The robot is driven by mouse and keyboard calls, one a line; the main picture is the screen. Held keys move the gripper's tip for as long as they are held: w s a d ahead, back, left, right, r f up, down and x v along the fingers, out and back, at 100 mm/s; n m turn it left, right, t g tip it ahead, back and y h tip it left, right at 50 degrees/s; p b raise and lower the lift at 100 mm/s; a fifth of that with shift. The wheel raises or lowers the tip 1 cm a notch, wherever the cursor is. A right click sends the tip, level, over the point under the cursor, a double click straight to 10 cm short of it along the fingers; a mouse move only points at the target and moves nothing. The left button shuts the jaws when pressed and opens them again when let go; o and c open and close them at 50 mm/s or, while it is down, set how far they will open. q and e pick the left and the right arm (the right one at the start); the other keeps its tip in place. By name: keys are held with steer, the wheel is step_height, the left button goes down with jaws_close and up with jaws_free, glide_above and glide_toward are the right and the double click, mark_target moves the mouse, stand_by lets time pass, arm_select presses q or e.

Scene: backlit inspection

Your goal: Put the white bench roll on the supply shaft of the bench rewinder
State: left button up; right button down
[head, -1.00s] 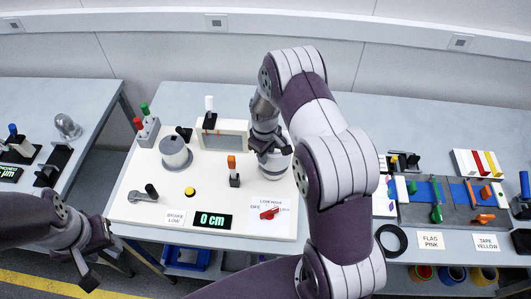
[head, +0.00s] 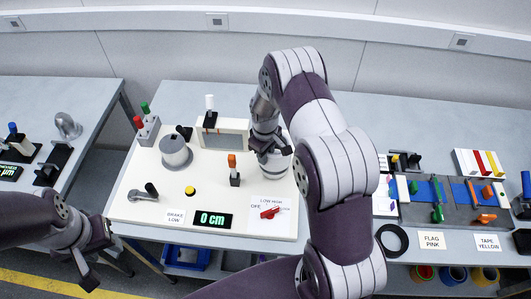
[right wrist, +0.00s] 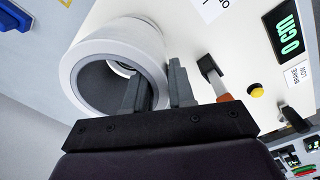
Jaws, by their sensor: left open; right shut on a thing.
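The white bench roll (head: 275,169) is at the right part of the bench rewinder's pale panel (head: 220,180), largely under my right gripper (head: 268,146). In the right wrist view the roll (right wrist: 78,78) shows its open grey bore. My right gripper (right wrist: 158,90) is shut on the roll's wall, one finger inside the bore and one outside. The supply shaft cannot be made out; whether the roll is around it I cannot tell. My left gripper (head: 90,263) is open and empty, off the rewinder's front left.
A grey spool (head: 175,152) stands on the panel's left. An orange-topped post (head: 233,172), a yellow button (head: 190,190), a red switch (head: 270,212) and a display reading 0 cm (head: 212,220) are near the roll. A black ring (head: 391,240) lies to the right.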

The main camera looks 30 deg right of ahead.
steer(key=shift+f+b, duration=0.95)
steer(key=shift+f, duration=0.35)
steer(key=shift+r, duration=0.2)
steer(key=shift+d, duration=0.15)
stand_by(0.5)
steer(key=shift+f, duration=0.2)
steer(key=shift+r, duration=0.2)
stand_by(0.5)
steer(key=c, duration=0.9)
jaws_free()
steer(key=shift+s, duration=0.1)
steer(key=shift+o, duration=0.2)
